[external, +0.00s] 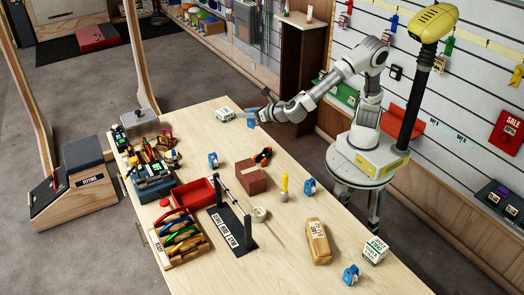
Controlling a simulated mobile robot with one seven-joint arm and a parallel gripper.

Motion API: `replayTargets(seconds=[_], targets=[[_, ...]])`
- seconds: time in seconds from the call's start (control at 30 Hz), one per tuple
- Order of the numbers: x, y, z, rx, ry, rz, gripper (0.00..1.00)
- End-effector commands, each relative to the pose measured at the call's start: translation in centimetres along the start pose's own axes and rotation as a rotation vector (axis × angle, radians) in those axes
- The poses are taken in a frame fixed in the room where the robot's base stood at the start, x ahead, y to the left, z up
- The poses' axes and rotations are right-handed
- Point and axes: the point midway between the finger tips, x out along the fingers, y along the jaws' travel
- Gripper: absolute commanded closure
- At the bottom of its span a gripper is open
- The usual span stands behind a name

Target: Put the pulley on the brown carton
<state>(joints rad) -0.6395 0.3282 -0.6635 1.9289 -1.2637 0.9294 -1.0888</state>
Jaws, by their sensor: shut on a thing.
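My gripper (257,117) is at the far side of the wooden table, low over its top. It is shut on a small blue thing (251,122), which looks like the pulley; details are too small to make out. The brown carton (251,178) stands mid-table, nearer the camera than my gripper and apart from it.
A white box (225,114) lies just left of my gripper. A yellow-topped cylinder (284,187), a tape roll (259,214) and a black stand with a bar (232,228) are near the carton. A tan package (318,242) and white cube (375,250) stand nearer the camera.

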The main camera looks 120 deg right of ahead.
Motion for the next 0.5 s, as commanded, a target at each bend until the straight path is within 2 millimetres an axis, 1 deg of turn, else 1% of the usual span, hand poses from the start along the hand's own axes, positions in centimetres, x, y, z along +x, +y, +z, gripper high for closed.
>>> replayTargets(seconds=[0.07,0.17,0.5], targets=[[-0.4,0.4,-0.3,-0.003,0.000,0.006,1.00],[-0.8,1.5,-1.4,-0.006,0.000,0.007,1.00],[-2.5,7.7,-6.7,-0.005,-0.002,0.007,1.00]])
